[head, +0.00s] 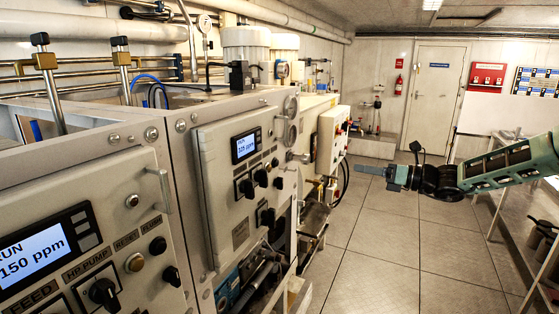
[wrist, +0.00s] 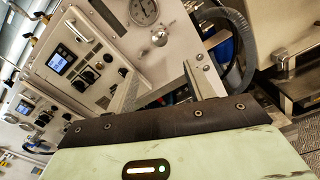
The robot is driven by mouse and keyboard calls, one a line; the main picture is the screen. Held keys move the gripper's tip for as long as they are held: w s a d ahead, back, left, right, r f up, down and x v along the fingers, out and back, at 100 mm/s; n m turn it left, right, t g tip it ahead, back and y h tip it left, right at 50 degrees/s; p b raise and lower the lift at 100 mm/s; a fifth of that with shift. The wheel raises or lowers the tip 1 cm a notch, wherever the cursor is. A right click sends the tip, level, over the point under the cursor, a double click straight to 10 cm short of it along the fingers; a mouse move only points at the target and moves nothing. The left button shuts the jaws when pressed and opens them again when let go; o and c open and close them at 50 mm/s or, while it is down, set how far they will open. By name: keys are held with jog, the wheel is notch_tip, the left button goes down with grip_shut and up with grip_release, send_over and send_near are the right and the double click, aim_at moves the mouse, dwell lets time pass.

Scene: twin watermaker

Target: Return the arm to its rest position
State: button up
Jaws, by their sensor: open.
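My arm (head: 500,166) reaches in from the right edge of the head view, teal and nearly level. It stretches leftward over the aisle. My gripper (head: 362,170) is at its left end, pointing left toward the machine cabinets and apart from them in the picture. In the wrist view the gripper (wrist: 163,85) shows two grey fingers spread apart with nothing held between them. Behind the fingers are a cabinet front and hoses.
Watermaker cabinets (head: 230,175) with displays and knobs line the left side. A bench (head: 528,235) with metal parts stands at the right, below the arm. The tiled floor (head: 385,235) between them is clear back to a closed door (head: 434,95).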

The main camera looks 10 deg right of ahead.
jog(key=s+a+f+n+g+h+b, duration=0.1)
jog(key=s+a+f+n+g+h, duration=0.15)
jog(key=s+a+n+g, duration=0.65)
jog(key=s+a+f+n+g+h, duration=0.25)
jog(key=s+a+n, duration=0.65)
jog(key=a, duration=0.6)
jog(key=s+d+f+n+h, duration=0.1)
jog(key=s+n+h, duration=0.3)
jog(key=s+n, duration=0.5)
jog(key=s+d+f+n+h+b, duration=0.1)
jog(key=s+n+h, duration=0.4)
jog(key=s+n, duration=0.5)
jog(key=s+d+t, duration=0.1)
jog(key=s, duration=0.5)
jog(key=shift+n, duration=0.3)
